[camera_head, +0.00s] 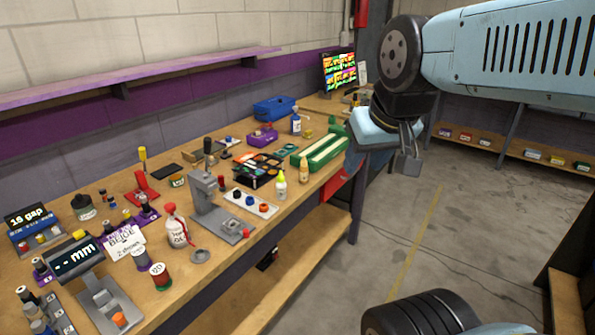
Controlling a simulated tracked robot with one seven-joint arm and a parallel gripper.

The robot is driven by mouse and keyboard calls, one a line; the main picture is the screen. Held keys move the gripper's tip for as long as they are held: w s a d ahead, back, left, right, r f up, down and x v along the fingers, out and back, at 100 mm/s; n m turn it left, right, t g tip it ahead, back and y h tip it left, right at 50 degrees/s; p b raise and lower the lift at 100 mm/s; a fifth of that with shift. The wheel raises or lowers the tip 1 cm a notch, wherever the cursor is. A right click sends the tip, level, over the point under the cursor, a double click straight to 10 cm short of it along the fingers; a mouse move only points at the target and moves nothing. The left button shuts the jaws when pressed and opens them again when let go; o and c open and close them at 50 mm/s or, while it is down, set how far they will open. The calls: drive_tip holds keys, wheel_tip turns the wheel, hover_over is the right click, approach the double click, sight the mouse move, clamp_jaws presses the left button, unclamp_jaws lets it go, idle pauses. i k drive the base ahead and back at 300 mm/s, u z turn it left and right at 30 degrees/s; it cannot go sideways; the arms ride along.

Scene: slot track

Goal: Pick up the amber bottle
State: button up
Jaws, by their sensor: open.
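The amber bottle (304,169) is a small upright bottle with a pointed top. It stands on the wooden workbench (232,292) near its front edge, just in front of the green slotted block. My gripper (407,158) hangs in the air to the right of the bench, over the floor. It is well apart from the amber bottle and holds nothing that I can see. It is seen edge-on, so the gap between its fingers is hard to make out.
A black tray of parts (258,172) and a white strip with coloured knobs (250,203) are further left. The floor (400,240) beside the bench is clear.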

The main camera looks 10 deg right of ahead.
sight(304, 169)
drive_tip(key=u, duration=1.1)
drive_tip(key=i, duration=0.1)
drive_tip(key=z, duration=2.75)
drive_tip(key=k, duration=1.45)
drive_tip(key=u, duration=0.6)
drive_tip(key=i, duration=1)
drive_tip(key=u, duration=0.05)
